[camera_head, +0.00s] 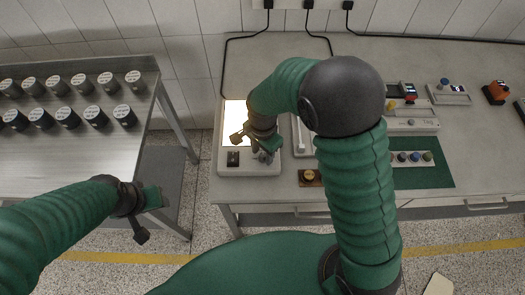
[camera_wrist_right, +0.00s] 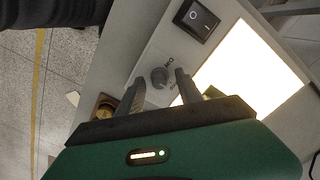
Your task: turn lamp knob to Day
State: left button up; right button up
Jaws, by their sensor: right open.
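The lamp is a pale box (camera_head: 224,168) on the table with a bright lit panel (camera_head: 235,112). A black rocker switch (camera_head: 233,158) sits on its near left part and also shows in the right wrist view (camera_wrist_right: 197,20). The small grey round lamp knob (camera_wrist_right: 160,76) has tiny lettering beside it that I cannot read fully. My right gripper (camera_wrist_right: 160,92) is open, with its two fingers apart on either side of the knob; I cannot tell whether they touch it. In the head view my right gripper (camera_head: 264,154) hides the knob. My left gripper (camera_head: 146,214) hangs away from the lamp, its fingers unclear.
A side table (camera_head: 60,165) at the left holds several dark labelled cylinders (camera_head: 68,117). Right of the lamp are a brass round part (camera_head: 310,177), a green mat (camera_head: 435,177) with several buttons, and other small devices. Black cables run along the wall.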

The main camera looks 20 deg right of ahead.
jog(key=shift+a, duration=0.1)
jog(key=shift+c, duration=0.3)
jog(key=shift+c, duration=1.1)
grip_shut()
